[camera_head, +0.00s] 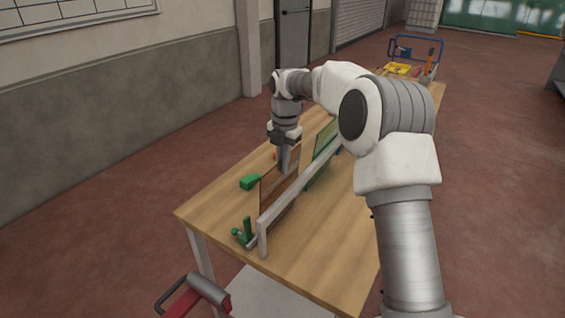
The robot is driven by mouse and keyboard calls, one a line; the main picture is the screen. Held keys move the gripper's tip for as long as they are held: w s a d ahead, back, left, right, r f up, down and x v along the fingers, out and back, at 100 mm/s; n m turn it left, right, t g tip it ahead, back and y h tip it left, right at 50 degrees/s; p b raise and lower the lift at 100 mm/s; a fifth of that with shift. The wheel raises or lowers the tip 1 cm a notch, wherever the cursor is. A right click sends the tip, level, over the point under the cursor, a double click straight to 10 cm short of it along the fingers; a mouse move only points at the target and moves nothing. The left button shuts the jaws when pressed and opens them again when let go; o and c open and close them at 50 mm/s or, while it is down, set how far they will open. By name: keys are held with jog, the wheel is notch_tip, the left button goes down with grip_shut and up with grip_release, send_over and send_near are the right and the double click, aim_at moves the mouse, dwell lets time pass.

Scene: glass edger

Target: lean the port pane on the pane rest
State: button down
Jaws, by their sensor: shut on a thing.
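The port pane (270,197), a brown-tinted sheet of glass, stands roughly upright on its edge at the left side of the pane rest. The pane rest (290,202) is a long pale grey rail with an end post, running lengthwise above the table. My gripper (284,166) points down and is shut on the upper edge of the port pane. From here I cannot tell whether the pane touches the rail or the tabletop.
A green pane (325,139) leans by the far part of the rail. A green block (250,182) and a green clamp-like tool (244,231) are on the wooden table (325,272). Yellow and red items (397,69) lie at the far end. The right front is clear.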

jog(key=shift+f, duration=0.2)
jog(key=c, duration=0.9)
grip_release()
jog(key=shift+c, duration=0.2)
jog(key=shift+f, duration=0.1)
notch_tip(320, 180, up, 18)
jog(key=s+p, duration=0.1)
jog(key=p, duration=0.1)
jog(key=shift+d+f, duration=0.25)
jog(key=shift+d, duration=0.1)
jog(key=shift+s+r, duration=0.1)
